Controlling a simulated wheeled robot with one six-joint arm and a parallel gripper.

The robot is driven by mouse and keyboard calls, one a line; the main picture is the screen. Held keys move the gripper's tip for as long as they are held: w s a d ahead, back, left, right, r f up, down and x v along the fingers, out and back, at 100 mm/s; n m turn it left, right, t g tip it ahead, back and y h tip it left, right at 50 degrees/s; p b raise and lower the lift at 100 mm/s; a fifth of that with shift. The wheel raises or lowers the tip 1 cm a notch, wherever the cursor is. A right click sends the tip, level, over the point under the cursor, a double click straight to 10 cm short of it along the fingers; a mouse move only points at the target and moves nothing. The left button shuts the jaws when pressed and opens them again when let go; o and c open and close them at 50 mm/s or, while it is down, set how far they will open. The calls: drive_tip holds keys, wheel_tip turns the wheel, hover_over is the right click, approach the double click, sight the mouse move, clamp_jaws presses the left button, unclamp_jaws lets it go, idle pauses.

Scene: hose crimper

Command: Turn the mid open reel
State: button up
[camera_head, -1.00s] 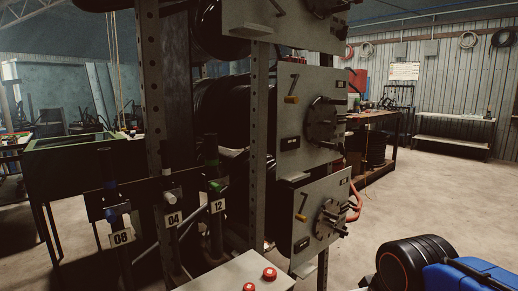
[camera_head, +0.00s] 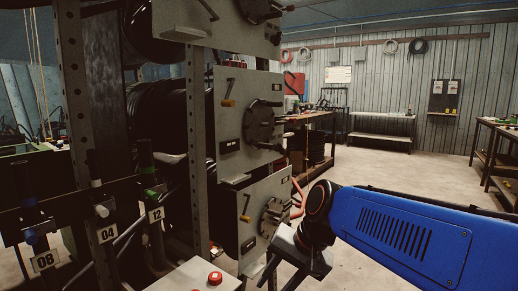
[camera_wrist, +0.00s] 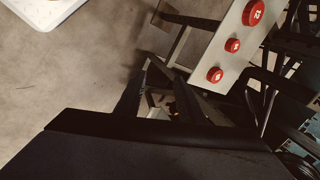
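Three reels are stacked in a rack in the head view, each with a grey face plate. Black hose (camera_head: 165,120) is wound behind the plate. My blue arm comes in from the right, and my gripper (camera_head: 290,262) is at its dark end, low, in front of the bottom reel's plate and below the middle reel. It touches no reel that I can see.
A grey box with red buttons (camera_head: 215,278) stands low in front; the wrist view shows several buttons (camera_wrist: 232,45). Numbered hose holders (camera_head: 108,233) line the left. The bottom reel (camera_head: 265,205) is near my arm. Floor (camera_head: 400,170) at right is open.

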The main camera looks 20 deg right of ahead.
drive_tip(key=w+d+r+m+t+y, duration=0.1)
drive_tip(key=w+d+r+m+y, duration=0.15)
drive_tip(key=w+r+m, duration=0.55)
drive_tip(key=m+t+y, duration=0.3)
drive_tip(key=m+t, duration=0.7)
drive_tip(key=m, duration=0.6)
approach(259, 146)
drive_tip(key=x, duration=0.4)
drive_tip(key=d+x, duration=0.1)
drive_tip(key=x, duration=0.2)
drive_tip(key=shift+w+f, duration=0.2)
drive_tip(key=shift+w, duration=0.15)
drive_tip(key=shift+a, duration=0.1)
clamp_jaws()
